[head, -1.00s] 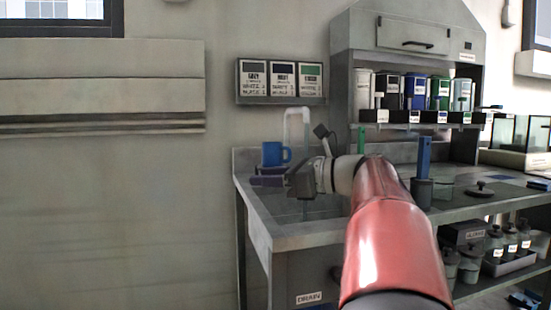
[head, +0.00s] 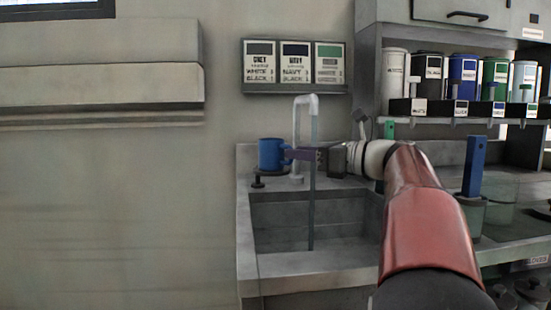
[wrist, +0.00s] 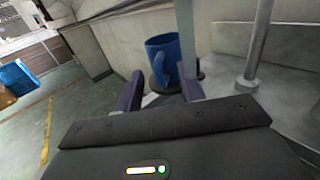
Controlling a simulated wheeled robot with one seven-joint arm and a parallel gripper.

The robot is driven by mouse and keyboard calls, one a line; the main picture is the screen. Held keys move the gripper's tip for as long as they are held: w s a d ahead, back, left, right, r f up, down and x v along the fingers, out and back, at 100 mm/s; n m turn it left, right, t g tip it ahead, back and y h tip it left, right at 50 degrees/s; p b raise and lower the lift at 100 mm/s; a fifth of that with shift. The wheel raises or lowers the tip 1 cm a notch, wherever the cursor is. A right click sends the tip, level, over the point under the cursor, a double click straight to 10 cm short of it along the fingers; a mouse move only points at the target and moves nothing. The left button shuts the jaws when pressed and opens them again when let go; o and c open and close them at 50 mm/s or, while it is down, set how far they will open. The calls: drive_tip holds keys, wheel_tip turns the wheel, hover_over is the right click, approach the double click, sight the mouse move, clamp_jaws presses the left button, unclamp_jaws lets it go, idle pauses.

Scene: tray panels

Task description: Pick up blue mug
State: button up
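The blue mug (head: 271,154) stands upright on a dark round base at the back left corner of the sink counter, its handle facing my gripper. My gripper (head: 296,154) is level with the mug, just to its right, with the fingertips close to the handle. Whether a finger touches the handle I cannot tell.
A white tap (head: 298,115) rises behind my gripper, and a thin upright translucent strip crosses in front of it. The sink basin (head: 275,222) lies below. A rack of labelled cards (head: 295,88) hangs on the wall above. Open space lies left of the counter.

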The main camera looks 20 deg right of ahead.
sight(277, 155)
drive_tip(key=shift+x, duration=1.45)
drive_tip(key=shift+d, duration=0.1)
clamp_jaws()
